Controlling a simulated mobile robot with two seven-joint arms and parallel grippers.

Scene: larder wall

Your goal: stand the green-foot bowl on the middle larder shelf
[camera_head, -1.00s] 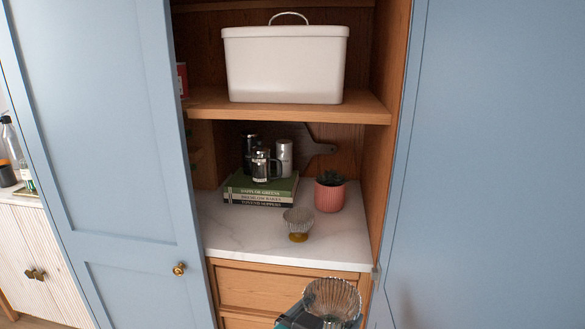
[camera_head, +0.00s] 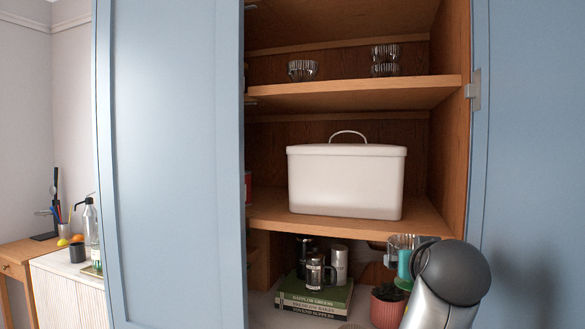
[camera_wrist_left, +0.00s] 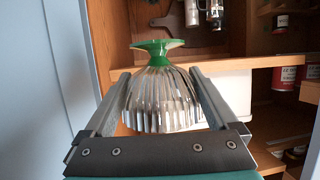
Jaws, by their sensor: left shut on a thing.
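The ribbed glass bowl with the green foot (camera_wrist_left: 162,90) fills the middle of the left wrist view, between the two fingers of my left gripper (camera_wrist_left: 160,105), which is shut on it. That view is upside down, so the foot points down. In the head view the bowl (camera_head: 400,241) is small at the lower right, partly hidden by my arm; my left gripper (camera_head: 404,264) is beside it, just below the front edge of the middle shelf (camera_head: 262,214). That shelf carries a white lidded box (camera_head: 346,182). My right gripper is not in view.
Bare shelf shows beside the box. The upper shelf (camera_head: 350,92) holds glass bowls (camera_head: 302,70). Below are books (camera_head: 314,298), a dark press (camera_head: 315,272), a steel canister (camera_head: 338,264) and a pink pot (camera_head: 386,306). A blue door (camera_head: 170,170) stands at left.

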